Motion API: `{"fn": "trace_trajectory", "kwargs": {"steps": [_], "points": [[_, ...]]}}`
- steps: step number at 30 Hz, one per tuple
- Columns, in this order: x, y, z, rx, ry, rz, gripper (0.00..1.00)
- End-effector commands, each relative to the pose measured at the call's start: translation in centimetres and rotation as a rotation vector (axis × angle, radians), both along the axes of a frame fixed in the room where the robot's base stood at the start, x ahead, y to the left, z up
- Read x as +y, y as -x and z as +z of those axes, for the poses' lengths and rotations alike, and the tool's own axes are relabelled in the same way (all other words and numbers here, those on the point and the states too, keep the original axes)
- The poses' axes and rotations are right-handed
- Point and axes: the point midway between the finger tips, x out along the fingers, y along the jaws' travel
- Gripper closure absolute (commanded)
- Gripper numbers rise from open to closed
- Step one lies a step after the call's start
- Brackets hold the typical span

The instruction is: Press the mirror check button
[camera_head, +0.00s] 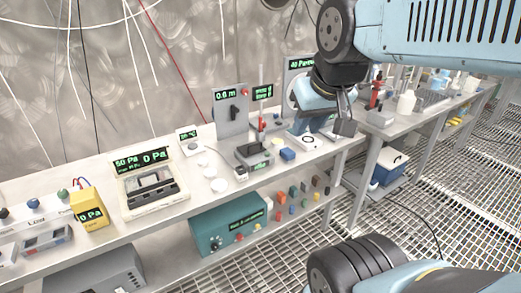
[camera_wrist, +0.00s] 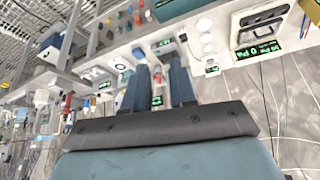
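My gripper (camera_head: 338,128) hangs over the right part of the upper bench, pointing down. In the wrist view its two dark blue fingers (camera_wrist: 160,85) stand apart with nothing held between them. A white plate with a dark ring (camera_head: 308,140) lies on the bench just left of the gripper; it also shows in the wrist view (camera_wrist: 121,64). A panel with a green display and a pale round disc (camera_head: 299,78) stands behind, partly hidden by my arm. No label reading mirror check is legible, so I cannot tell which part is that button.
A blue block (camera_head: 287,154) and a grey box with a red-topped lever (camera_head: 254,155) stand left of the gripper. A teal box (camera_head: 228,225) sits on the lower shelf. A blue-and-white cooler (camera_head: 389,166) is at right.

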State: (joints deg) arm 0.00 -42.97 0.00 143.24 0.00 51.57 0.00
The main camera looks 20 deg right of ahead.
Motion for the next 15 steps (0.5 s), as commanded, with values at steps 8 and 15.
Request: {"fn": "trace_trajectory", "kwargs": {"steps": [8,15], "points": [[0.00,0.00,0.00,0.000,0.000,0.000,1.00],[0.00,0.00,0.00,0.000,0.000,0.000,1.00]]}}
